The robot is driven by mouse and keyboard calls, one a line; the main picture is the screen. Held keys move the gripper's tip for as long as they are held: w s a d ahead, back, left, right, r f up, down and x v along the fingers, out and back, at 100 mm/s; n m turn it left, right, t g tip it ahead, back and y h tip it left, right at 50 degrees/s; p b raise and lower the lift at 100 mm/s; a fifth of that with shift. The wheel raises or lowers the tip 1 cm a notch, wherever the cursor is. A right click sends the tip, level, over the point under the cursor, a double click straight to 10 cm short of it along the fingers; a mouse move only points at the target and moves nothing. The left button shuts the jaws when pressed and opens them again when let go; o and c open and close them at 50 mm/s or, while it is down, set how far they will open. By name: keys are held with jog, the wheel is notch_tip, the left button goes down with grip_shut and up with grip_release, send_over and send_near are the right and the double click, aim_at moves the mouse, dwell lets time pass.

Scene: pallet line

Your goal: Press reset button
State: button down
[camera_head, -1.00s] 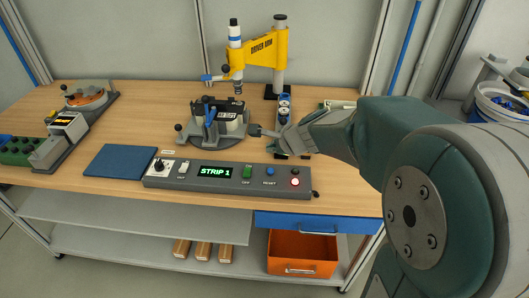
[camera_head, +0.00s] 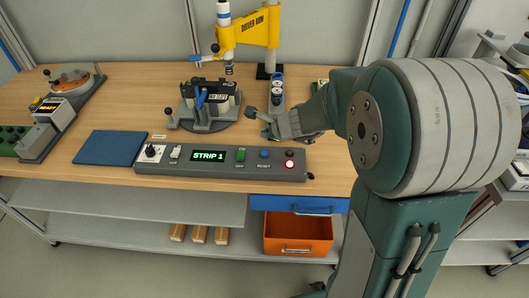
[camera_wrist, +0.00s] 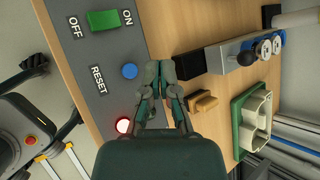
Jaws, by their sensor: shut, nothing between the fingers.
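The grey control panel (camera_head: 220,172) lies along the front of the bench, with a lit display reading "STRIP 1". Its blue button (camera_head: 264,153) sits above the RESET label, and shows in the wrist view (camera_wrist: 130,71) beside the same label. A lit red button (camera_head: 289,164) is to its right. A green ON/OFF switch (camera_head: 241,155) is to its left. My gripper (camera_head: 271,137) is just behind the panel's right part. In the wrist view my gripper (camera_wrist: 160,70) has its fingertips together and empty, beside the blue button and seemingly apart from it; their height above the panel is unclear.
A clamp fixture (camera_head: 210,108) with a black lever knob stands close left of my gripper. The yellow driver arm (camera_head: 250,30) is behind it. A tan block (camera_wrist: 203,103) and green tray (camera_wrist: 238,118) lie near the fingers. A blue mat (camera_head: 110,148) lies left.

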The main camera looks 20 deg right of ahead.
aim_at(266, 153)
jog(key=shift+f, duration=2.6)
jog(key=shift+f, duration=0.15)
jog(key=shift+f, duration=0.2)
jog(key=shift+f, duration=0.45)
jog(key=shift+r, duration=0.9)
jog(key=shift+r, duration=2.5)
